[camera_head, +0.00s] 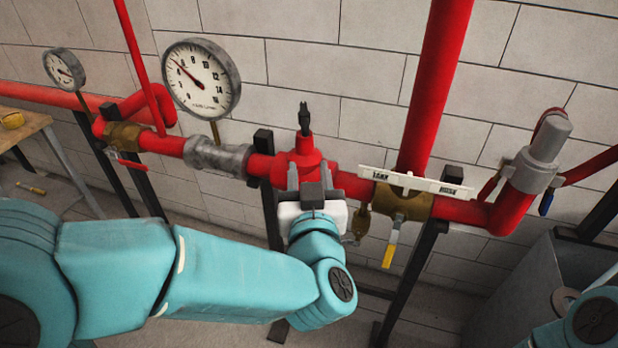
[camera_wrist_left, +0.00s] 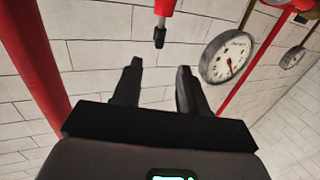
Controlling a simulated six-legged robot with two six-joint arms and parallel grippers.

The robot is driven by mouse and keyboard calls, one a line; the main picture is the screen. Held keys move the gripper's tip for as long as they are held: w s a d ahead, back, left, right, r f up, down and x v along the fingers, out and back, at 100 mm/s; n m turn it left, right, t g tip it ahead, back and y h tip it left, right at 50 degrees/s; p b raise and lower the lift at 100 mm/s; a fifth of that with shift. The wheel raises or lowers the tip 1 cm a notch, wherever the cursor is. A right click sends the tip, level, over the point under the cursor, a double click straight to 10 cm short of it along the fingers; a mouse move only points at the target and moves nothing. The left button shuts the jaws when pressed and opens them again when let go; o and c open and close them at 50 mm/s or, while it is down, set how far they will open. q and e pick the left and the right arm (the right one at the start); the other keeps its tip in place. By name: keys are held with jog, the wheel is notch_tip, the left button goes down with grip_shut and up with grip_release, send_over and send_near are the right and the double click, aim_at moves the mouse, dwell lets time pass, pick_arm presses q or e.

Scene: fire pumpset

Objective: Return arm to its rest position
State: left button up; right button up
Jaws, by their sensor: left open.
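My left arm (camera_head: 200,268) reaches in from the left in the head view. Its gripper (camera_head: 307,172) points up and away, in front of the red valve body (camera_head: 300,155) on the pipe. In the left wrist view the two dark fingers (camera_wrist_left: 158,88) stand apart with nothing between them. A red stem with a black tip (camera_wrist_left: 160,35) shows beyond the fingertips, apart from them. In the head view I cannot tell whether the gripper touches the valve body. Part of my right arm (camera_head: 590,318) shows at the lower right; its gripper is out of view.
A horizontal red pipe carries a large gauge (camera_head: 202,79), a small gauge (camera_head: 64,69) and a yellow-handled valve (camera_head: 390,249). A white labelled bar (camera_head: 417,183) crosses in front of a vertical red pipe (camera_head: 436,80). A grey box (camera_head: 540,290) stands right; a wooden table (camera_head: 22,128) left.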

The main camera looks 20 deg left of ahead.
dwell(0.4)
pick_arm(q)
jog(key=w+a+f+m+g, duration=0.1)
jog(key=a+f+g, duration=0.3)
jog(key=f, duration=1)
jog(key=a+f+m+g, duration=0.1)
jog(key=a+f+g, duration=0.1)
jog(key=a+f, duration=0.8)
jog(key=s+d+f+g+h, duration=0.35)
jog(key=s+f, duration=0.25)
jog(key=f, duration=0.4)
jog(key=s+d+f+g+h, duration=0.25)
jog(key=s+d+f, duration=0.2)
jog(key=f, duration=0.45)
jog(key=s+d+f+g+h, duration=0.1)
jog(key=s+d+g+h, duration=0.1)
jog(key=s, duration=0.3)
jog(key=s+d+f+g+h, duration=0.1)
jog(key=s+d+g+h, duration=0.1)
jog(key=s+d, duration=0.3)
jog(key=shift+s+f+g, duration=0.25)
jog(key=shift+s+g, duration=0.05)
jog(key=shift+s, duration=0.35)
jog(key=shift+w, duration=0.1)
